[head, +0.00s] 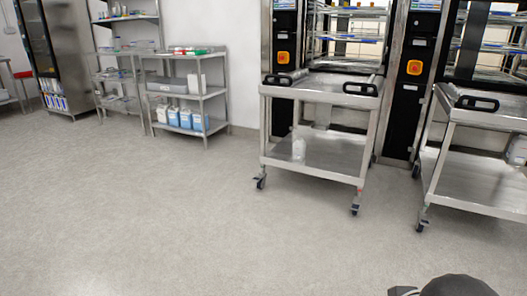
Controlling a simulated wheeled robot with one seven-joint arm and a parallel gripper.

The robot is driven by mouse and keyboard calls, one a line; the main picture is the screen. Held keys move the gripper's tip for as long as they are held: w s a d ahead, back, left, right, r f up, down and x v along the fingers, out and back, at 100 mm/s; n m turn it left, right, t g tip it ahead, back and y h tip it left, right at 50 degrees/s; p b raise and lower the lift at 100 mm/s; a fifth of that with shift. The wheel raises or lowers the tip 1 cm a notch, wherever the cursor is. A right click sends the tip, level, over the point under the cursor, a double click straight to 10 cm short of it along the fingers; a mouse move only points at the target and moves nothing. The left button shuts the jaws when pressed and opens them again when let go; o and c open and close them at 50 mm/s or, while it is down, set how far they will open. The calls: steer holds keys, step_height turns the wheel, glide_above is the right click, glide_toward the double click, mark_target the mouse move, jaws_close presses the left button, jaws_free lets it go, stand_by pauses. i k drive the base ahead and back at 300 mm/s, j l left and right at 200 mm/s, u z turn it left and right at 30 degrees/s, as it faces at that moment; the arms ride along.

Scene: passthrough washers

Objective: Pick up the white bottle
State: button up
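A second whitish bottle or container (517,149) is at the right picture edge, on the lower shelf of the right cart. Both are small and pale, so I cannot make out their details. A dark rounded part of my own body shows at the bottom right edge. My gripper's fingers do not show.
The middle cart (318,95) and right cart (465,185) stand on wheels before the washers. A steel shelf rack (213,93) at the back left holds blue-labelled containers and a white one. A tall cabinet (63,45) stands further left. The floor (150,215) in front is clear.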

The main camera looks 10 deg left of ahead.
mark_target(299, 147)
steer(key=i+l+u, duration=0.15)
steer(key=i+u, duration=0.3)
steer(key=i+l+u, duration=0.4)
steer(key=i, duration=0.2)
steer(key=i+l+u, duration=0.1)
steer(key=i+l, duration=0.95)
steer(key=i+l+u, duration=0.15)
steer(key=i+l, duration=0.95)
